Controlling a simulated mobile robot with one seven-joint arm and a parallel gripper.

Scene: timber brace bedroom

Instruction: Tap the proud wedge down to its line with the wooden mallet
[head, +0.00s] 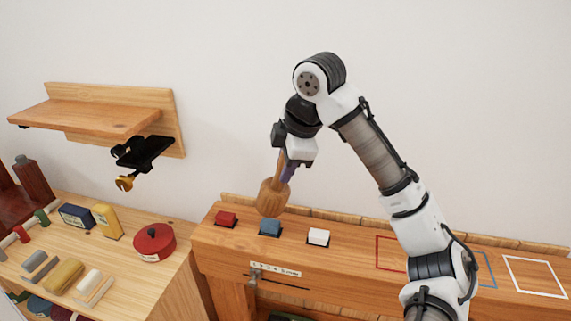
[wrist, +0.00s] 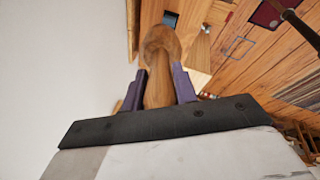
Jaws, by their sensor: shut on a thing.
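My gripper (head: 290,168) is shut on the handle of the wooden mallet (head: 272,199), whose barrel-shaped head hangs below the fingers. In the wrist view the mallet (wrist: 160,45) runs between two purple fingers. A red wedge (head: 226,217), a blue wedge (head: 269,228) and a white wedge (head: 318,237) stand in a row in dark-edged slots on the timber beam (head: 352,248). The mallet head is just above and behind the blue wedge in the picture; whether they touch is unclear. Which wedge stands proud and the wedges' lines cannot be made out.
Red, blue and white outlined squares (head: 536,277) mark the beam's right part, partly behind my arm. A side bench at left holds a round red tin (head: 154,242), a yellow box (head: 107,222) and several small items. A wall shelf (head: 95,117) with a black bracket hangs above.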

